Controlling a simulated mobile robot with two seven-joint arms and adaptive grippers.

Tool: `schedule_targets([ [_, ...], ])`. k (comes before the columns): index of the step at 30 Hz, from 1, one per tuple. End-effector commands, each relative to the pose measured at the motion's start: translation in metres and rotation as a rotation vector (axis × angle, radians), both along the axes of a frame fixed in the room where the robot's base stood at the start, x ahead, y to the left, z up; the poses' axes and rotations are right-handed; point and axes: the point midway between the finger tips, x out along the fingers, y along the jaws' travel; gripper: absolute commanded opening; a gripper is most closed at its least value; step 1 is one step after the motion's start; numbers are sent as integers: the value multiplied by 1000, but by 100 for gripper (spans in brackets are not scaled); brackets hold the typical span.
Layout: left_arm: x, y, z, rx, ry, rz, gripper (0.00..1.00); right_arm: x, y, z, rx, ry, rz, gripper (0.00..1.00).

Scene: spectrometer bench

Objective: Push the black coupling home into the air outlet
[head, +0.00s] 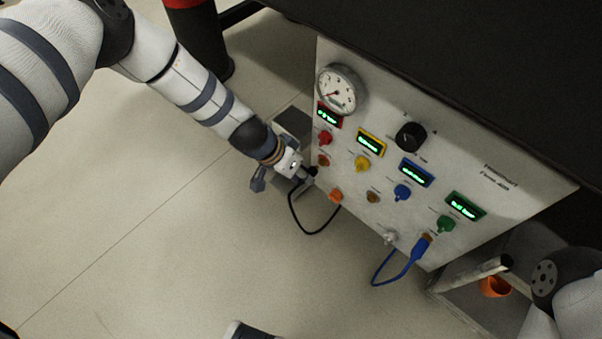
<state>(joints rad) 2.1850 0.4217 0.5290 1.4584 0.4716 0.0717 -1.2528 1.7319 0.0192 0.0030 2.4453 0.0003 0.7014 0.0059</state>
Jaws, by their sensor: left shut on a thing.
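The grey spectrometer panel (470,190) faces me on the right. My left gripper (305,174) reaches its lower left part and is shut on the small black coupling (313,171), which is mostly hidden by the fingers. A black hose (293,208) loops down from there and back up towards an orange fitting (335,195). A brass outlet (323,160) sits on the panel just above the coupling. I cannot tell whether the coupling touches the panel or an outlet. The labels are too small to read.
The panel carries a round gauge (340,88), a black knob (411,137), several lit displays and coloured valve knobs. A blue hose (382,268) hangs from a blue coupling (422,247). An orange cup (495,287) stands at lower right. The floor at left is clear.

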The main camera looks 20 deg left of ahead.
Motion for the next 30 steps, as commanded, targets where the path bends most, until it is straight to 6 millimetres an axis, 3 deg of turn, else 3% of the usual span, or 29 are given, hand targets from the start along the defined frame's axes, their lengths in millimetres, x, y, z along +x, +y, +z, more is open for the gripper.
schedule_targets([
  [30, 20, -7, 0, 0, 0, 1, 0, -2, 0, -9, 0, 12, 0, 40],
])
